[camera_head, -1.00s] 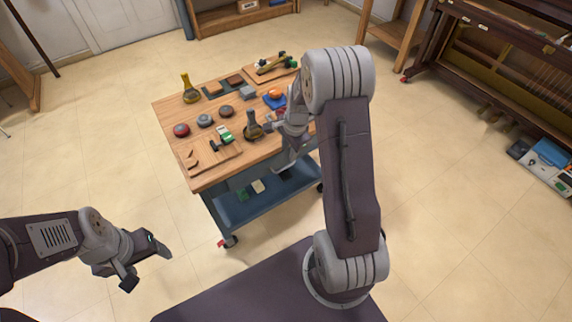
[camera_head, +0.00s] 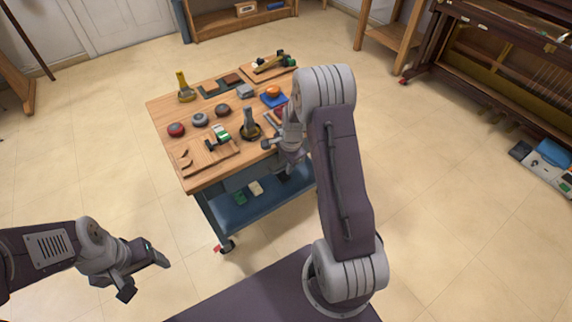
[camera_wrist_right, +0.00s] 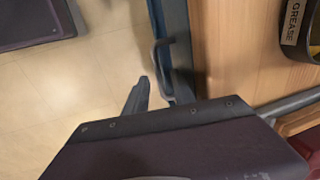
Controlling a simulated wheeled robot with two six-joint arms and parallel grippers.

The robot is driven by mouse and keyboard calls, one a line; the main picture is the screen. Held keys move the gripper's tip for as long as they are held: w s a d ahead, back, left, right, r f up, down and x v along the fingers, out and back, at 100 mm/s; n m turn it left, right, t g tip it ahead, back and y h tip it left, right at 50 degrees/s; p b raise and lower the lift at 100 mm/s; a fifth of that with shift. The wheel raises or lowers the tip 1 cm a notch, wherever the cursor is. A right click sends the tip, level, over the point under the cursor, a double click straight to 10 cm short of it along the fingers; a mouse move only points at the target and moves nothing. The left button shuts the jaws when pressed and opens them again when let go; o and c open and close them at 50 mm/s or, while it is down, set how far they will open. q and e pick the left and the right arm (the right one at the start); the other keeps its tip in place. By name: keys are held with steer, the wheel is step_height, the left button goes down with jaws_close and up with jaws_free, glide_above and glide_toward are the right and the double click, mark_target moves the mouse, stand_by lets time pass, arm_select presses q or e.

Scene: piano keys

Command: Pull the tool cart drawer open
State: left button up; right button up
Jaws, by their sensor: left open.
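The tool cart (camera_head: 207,178) has a wooden top and a blue-grey frame with a lower shelf. Its drawer (camera_head: 238,181) is under the front edge of the top and looks closed, partly hidden by my right arm. In the right wrist view, a dark C-shaped handle (camera_wrist_right: 157,60) stands out from the blue front. My right gripper (camera_wrist_right: 160,92) is at this handle with its fingers apart, one finger left of the handle; whether it touches is unclear. In the head view, my right gripper (camera_head: 286,172) is low at the cart's front. My left gripper (camera_head: 143,277) is open and empty, away from the cart.
Bottles, tins and tools cover the cart top, including a grease tin (camera_wrist_right: 297,30) near my right wrist. The cart has a caster (camera_head: 226,246) at its front corner. A piano (camera_head: 500,60) stands at the right. The floor left of the cart is clear.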

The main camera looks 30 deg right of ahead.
jaws_close()
stand_by(1.3)
